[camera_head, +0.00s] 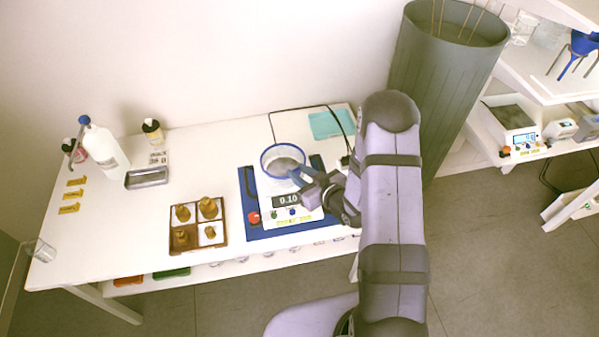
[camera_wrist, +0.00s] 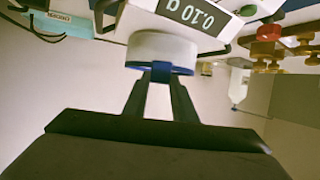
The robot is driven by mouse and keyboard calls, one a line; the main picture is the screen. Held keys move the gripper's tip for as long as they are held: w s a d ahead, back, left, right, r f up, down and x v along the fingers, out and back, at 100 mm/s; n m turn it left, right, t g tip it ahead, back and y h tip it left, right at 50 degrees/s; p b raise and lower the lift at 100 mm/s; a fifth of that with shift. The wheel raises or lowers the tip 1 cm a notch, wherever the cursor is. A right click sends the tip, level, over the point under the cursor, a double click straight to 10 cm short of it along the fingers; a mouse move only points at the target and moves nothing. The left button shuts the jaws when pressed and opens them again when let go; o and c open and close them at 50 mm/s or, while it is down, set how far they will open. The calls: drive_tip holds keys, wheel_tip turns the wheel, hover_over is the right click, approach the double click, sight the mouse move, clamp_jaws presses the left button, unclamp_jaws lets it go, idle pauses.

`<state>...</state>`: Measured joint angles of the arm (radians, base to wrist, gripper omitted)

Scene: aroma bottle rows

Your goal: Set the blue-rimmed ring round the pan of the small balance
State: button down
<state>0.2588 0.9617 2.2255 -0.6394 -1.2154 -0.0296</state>
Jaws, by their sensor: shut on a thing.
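The blue-rimmed ring (camera_head: 272,173) is a clear, whitish cylinder with a blue upper rim. It is upright over the pan area of the small balance (camera_head: 306,213), and the grey pan (camera_head: 285,165) shows through its opening. My gripper (camera_head: 297,176) is shut on the ring's wall at its front right side. In the wrist view the ring (camera_wrist: 162,50) is between my fingertips (camera_wrist: 161,74), with the balance (camera_wrist: 160,12) beyond it, seen upside down. The display reads 0.10. I cannot tell whether the ring's lower edge touches the balance.
The balance stands on a blue mat (camera_head: 248,184). A wooden tray (camera_head: 223,238) with several brown pieces is to its left. A white bottle (camera_head: 108,152) and a dark-capped bottle (camera_head: 152,131) stand at the back left. A teal box (camera_head: 325,124) and black cable lie behind. A large grey bin (camera_head: 430,75) is right.

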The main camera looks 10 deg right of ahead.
drive_tip(key=shift+f+b, duration=0.55)
drive_tip(key=shift+f, duration=0.05)
idle(0.3)
drive_tip(key=c, duration=1.4)
unclamp_jaws()
drive_tip(key=shift+s, duration=0.1)
drive_tip(key=shift+b+v, duration=1)
drive_tip(key=shift+v, duration=2.65)
drive_tip(key=shift+d, duration=0.1)
